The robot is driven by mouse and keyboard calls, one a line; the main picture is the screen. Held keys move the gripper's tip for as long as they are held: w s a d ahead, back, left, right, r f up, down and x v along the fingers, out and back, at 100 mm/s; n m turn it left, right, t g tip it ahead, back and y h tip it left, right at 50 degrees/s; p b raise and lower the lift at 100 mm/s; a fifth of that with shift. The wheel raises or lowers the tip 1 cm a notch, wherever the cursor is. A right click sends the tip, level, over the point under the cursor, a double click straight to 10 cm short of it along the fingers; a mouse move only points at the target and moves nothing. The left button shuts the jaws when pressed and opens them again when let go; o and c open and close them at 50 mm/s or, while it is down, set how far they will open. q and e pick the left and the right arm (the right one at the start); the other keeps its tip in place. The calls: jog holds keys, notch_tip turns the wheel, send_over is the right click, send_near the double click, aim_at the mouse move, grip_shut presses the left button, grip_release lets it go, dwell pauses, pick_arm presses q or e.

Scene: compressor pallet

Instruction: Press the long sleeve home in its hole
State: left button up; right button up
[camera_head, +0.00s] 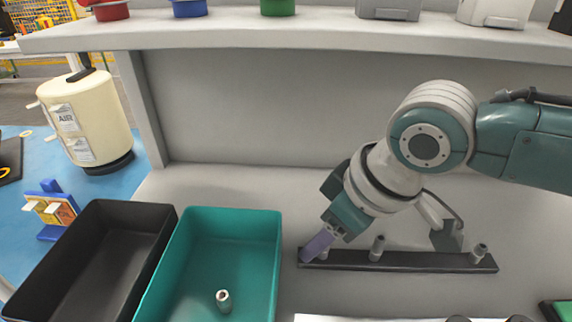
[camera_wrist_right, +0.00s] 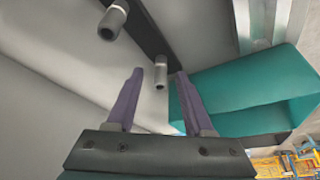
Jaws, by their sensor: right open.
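A dark bar (camera_head: 410,262) lies on the grey bench, with grey sleeves standing in it: a left sleeve (camera_head: 323,254), a middle sleeve (camera_head: 377,248) and a right sleeve (camera_head: 480,252). My right gripper (camera_head: 312,248) is at the bar's left end, its purple fingers tilted down beside the left sleeve and partly hiding it. In the right wrist view the fingers (camera_wrist_right: 157,85) are open, with a sleeve (camera_wrist_right: 161,84) showing between them, apart from both. Another sleeve (camera_wrist_right: 113,20) stands farther along the bar. I cannot tell which sleeve is the long one, nor how deep each sits.
A teal bin (camera_head: 262,270) left of the bar holds a loose grey sleeve (camera_head: 223,301). A black bin (camera_head: 85,262) beside it looks empty. A cream air tank (camera_head: 88,115) stands at the left. A shelf (camera_head: 300,30) runs above the bench. Bench behind the bar is clear.

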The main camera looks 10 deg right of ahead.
grip_shut()
dwell(0.3)
dwell(0.5)
dwell(1.3)
